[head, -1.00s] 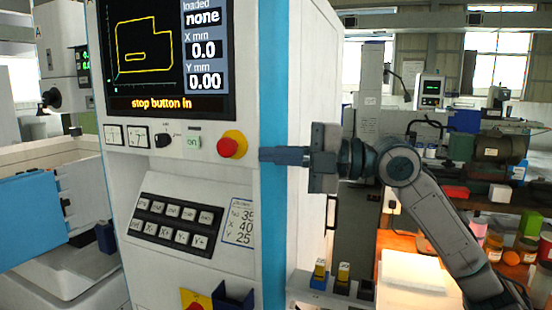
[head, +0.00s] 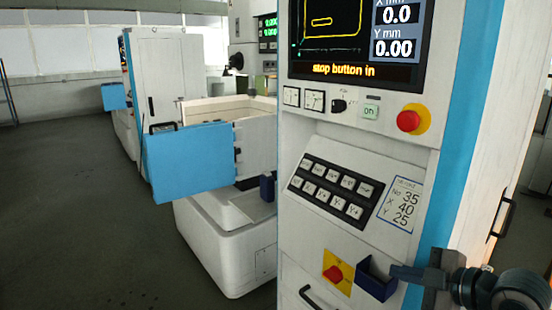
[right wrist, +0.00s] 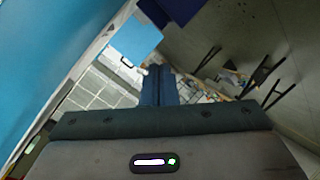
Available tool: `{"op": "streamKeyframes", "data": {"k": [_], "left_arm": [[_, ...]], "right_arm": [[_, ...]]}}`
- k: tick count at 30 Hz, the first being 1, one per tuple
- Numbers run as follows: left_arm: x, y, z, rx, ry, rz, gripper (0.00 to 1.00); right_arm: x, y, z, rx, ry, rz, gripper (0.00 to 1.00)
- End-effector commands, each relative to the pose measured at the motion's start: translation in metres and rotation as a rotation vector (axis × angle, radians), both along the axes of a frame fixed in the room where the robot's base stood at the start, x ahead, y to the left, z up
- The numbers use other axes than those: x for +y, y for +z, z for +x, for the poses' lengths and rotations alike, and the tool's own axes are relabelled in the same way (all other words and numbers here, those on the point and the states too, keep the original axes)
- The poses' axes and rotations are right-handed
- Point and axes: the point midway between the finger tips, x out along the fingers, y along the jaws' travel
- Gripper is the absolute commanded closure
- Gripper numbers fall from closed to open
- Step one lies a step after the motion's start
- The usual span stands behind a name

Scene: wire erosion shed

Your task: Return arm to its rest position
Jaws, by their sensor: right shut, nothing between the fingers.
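My right gripper (head: 398,271) is at the lower right of the head view, its dark fingers shut and empty, pointing left. In the picture its fingertips overlap the right edge of a small dark blue holder (head: 374,281) on the machine front; I cannot tell whether they touch. The gripper is below and right of the key panel. In the right wrist view the closed fingers (right wrist: 158,85) point away from the camera with nothing between them. My left gripper is not in view.
The machine cabinet (head: 348,143) carries a screen (head: 352,40) reading "stop button in", a red stop button (head: 408,121) and a red-on-yellow switch (head: 334,273). A blue door panel (head: 188,165) stands out at left. Open floor (head: 75,190) lies further left.

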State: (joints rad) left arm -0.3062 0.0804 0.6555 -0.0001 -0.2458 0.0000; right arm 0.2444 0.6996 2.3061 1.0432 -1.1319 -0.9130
Motion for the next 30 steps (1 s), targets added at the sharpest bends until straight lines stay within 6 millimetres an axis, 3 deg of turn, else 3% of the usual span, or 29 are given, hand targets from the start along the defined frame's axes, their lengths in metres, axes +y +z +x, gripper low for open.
{"op": "streamKeyframes", "data": {"k": [1,3,8,12,18,27,30], "left_arm": [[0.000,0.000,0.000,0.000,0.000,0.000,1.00],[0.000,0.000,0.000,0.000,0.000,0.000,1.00],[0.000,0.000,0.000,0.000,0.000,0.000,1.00],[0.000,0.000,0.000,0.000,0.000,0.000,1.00],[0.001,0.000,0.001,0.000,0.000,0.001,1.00],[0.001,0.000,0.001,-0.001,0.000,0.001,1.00],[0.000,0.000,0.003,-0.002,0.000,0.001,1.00]], "right_arm": [[0.005,-0.033,-0.009,0.084,-0.051,0.028,1.00],[0.006,-0.074,-0.022,0.194,-0.139,0.058,1.00],[0.005,-0.159,-0.067,0.439,-0.380,0.127,1.00],[0.001,-0.219,-0.120,0.634,-0.622,0.179,1.00],[-0.008,-0.267,-0.187,0.812,-0.914,0.218,1.00],[-0.019,-0.302,-0.274,0.970,-1.274,0.237,1.00],[-0.023,-0.333,-0.257,0.969,-1.264,0.230,1.00]]}}
